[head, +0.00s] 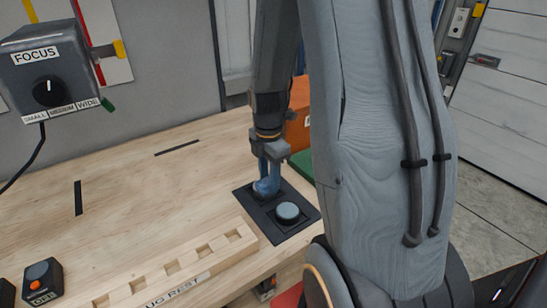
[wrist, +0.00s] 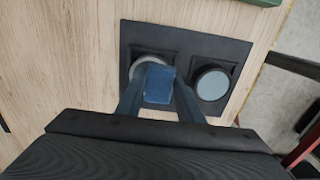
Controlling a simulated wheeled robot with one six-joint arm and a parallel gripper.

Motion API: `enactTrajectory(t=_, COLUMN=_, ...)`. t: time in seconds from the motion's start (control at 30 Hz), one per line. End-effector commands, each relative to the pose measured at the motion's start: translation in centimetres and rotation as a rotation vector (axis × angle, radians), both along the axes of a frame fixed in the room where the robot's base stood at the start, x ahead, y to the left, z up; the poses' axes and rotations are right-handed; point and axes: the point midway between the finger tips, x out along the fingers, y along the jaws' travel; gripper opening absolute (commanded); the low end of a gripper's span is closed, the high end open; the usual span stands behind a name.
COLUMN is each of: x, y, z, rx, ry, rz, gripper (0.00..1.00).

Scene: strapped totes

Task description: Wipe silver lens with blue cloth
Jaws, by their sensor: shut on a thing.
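My gripper (head: 266,158) is shut on a blue cloth (wrist: 159,84), which hangs from the fingertips over the left of two round lenses on a black plate. In the wrist view this left lens (wrist: 137,69) shows only as a light silver-grey edge. The cloth hides the rest of it and seems to touch it, though exact contact is hard to tell. In the head view the cloth (head: 266,187) covers nearly all of that lens. The other lens (head: 288,211) is blue-grey and uncovered, and it also shows in the wrist view (wrist: 212,86).
The black plate (head: 300,227) lies on a wooden table. An orange box (head: 299,118) and a green surface (head: 302,162) are behind the plate. The table's left middle is mostly clear.

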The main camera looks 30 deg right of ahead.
Motion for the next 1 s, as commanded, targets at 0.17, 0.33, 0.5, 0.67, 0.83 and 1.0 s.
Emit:
enactTrajectory(t=0.17, x=-0.1, y=0.1, z=2.7, rx=-0.001, ry=-0.003, rz=0.002, gripper=0.09)
enactTrajectory(t=0.33, x=-0.2, y=0.1, z=4.0, rx=0.001, ry=0.002, rz=0.003, gripper=0.09)
enactTrajectory(t=0.5, x=-0.2, y=0.2, z=5.5, rx=0.0, ry=0.001, rz=0.005, gripper=0.09)
enactTrajectory(t=0.67, x=-0.1, y=0.2, z=7.0, rx=0.0, ry=0.0, rz=0.006, gripper=0.09)
enactTrajectory(t=0.83, x=-0.1, y=0.3, z=8.1, rx=0.0, ry=0.001, rz=0.006, gripper=0.09)
enactTrajectory(t=1.0, x=-0.1, y=0.3, z=8.2, rx=0.0, ry=0.001, rz=0.006, gripper=0.09)
